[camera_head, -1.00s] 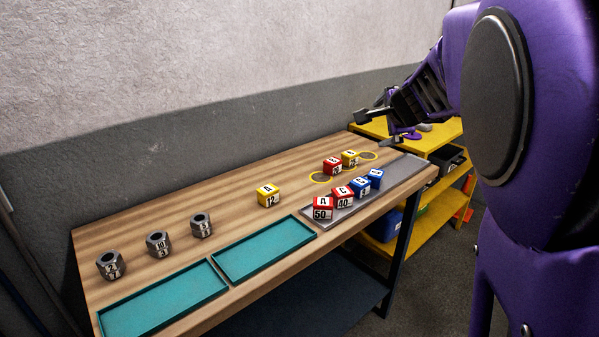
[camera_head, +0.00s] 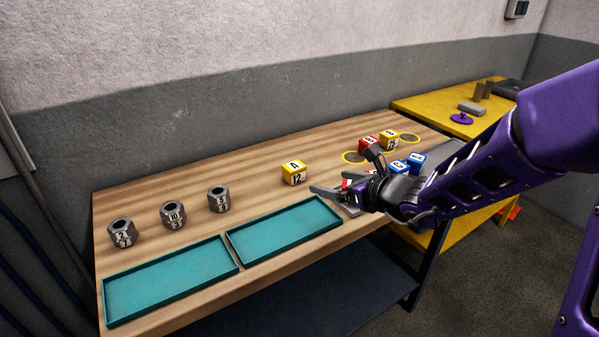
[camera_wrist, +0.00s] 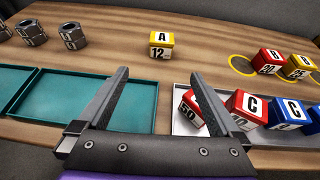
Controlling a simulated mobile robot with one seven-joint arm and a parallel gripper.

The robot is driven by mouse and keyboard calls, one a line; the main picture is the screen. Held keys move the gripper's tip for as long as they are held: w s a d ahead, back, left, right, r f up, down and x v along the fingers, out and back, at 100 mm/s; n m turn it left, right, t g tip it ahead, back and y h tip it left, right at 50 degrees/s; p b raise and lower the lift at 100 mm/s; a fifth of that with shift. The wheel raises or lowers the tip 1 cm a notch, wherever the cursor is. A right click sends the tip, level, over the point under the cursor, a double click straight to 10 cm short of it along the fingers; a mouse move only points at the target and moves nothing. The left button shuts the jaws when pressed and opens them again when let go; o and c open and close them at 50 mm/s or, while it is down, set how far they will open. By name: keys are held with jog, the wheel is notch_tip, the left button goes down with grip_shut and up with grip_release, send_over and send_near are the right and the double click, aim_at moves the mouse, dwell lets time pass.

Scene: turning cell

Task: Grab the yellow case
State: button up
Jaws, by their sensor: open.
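A yellow case (camera_head: 294,172) marked A and 12 stands alone on the wooden bench, behind the right teal tray. My gripper (camera_head: 345,172) is open and empty, above the grey tray's near end, to the right of the lone yellow case. In the head view it hides most of the red cases on that tray.
Two teal trays (camera_head: 107,293) lie along the bench's front edge. Several grey hex nuts (camera_head: 219,198) stand at the left. Blue cases (camera_head: 416,161) stand on the grey tray (camera_wrist: 259,136). A yellow shelf (camera_head: 432,107) is beyond. Bench around the lone yellow case is clear.

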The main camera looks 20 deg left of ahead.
aim_at(299, 170)
jog(key=b+x, duration=0.1)
jog(key=x, duration=1)
jog(key=shift+a, duration=0.1)
jog(key=shift+w+r+b+x, duration=0.1)
jog(key=shift+r+x, duration=0.1)
jog(key=shift+x, duration=0.8)
jog(key=shift+w+r+b+x, duration=0.1)
jog(key=shift+r+x, duration=0.05)
jog(key=shift+x, duration=0.85)
jog(key=shift+w+r+b+x, duration=0.1)
jog(key=shift+r+x, duration=0.1)
jog(key=shift+x, duration=0.8)
